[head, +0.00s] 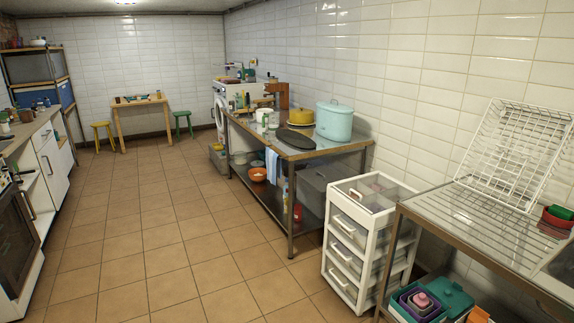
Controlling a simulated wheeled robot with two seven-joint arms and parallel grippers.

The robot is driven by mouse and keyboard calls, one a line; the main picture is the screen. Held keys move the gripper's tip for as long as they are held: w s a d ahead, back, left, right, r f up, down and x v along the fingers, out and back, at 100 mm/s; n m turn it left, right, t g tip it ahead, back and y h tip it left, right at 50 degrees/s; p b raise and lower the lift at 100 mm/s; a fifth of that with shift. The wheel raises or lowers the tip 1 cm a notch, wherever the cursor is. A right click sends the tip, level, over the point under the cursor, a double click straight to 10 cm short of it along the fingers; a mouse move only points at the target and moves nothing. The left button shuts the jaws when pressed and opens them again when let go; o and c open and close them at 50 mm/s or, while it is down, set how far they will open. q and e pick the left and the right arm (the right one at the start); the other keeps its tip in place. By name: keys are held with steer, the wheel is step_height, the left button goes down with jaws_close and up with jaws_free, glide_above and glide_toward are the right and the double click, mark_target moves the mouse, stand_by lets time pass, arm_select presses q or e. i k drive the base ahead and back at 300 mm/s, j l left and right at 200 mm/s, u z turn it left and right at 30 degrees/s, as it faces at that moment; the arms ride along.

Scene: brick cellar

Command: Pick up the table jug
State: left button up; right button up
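I cannot make out a table jug for certain in the head view. A small white vessel (262,115) stands among other items on the metal worktable (291,152) in the middle distance; it is too small to tell whether it is a jug. A large pale turquoise lidded pot (334,122) stands at the right end of that table. A yellow lidded pot (300,116) stands beside it, behind a dark round flat thing (295,138). Neither of my grippers shows.
A white drawer cart (366,238) stands between the worktable and a metal drainer counter (468,213) with a wire rack (511,150). Cabinets (52,163) line the left. A small wooden table (143,104) and stools stand at the back. The tiled floor (165,240) between is clear.

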mark_target(273, 117)
steer(key=i, duration=2.15)
